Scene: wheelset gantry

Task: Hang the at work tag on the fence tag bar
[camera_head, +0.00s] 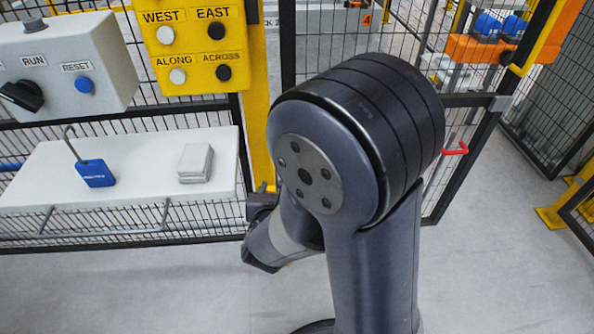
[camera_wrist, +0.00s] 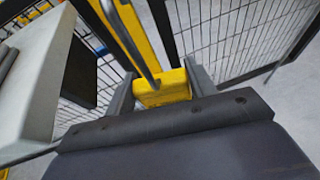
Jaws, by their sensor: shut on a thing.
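My gripper (camera_wrist: 161,84) is shut on a yellow tag (camera_wrist: 165,92) with a grey metal hook (camera_wrist: 138,38) standing up from it. No writing on the tag is readable from here. In the head view my arm hides most of my gripper and the held tag. A blue tag (camera_head: 95,173) with a wire hook lies on the white shelf (camera_head: 130,150) at left. A grey bent bar (camera_head: 110,231) runs along the mesh below the shelf front; I cannot tell whether it is the fence tag bar.
A yellow panel (camera_head: 196,72) marked WEST, EAST, ALONG and ACROSS is above the shelf. A grey RUN/RESET box (camera_head: 75,62) is beside it. A white stack (camera_head: 195,163) lies on the shelf. A red handle (camera_head: 456,149) sticks out right of my arm. The floor at lower right is clear.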

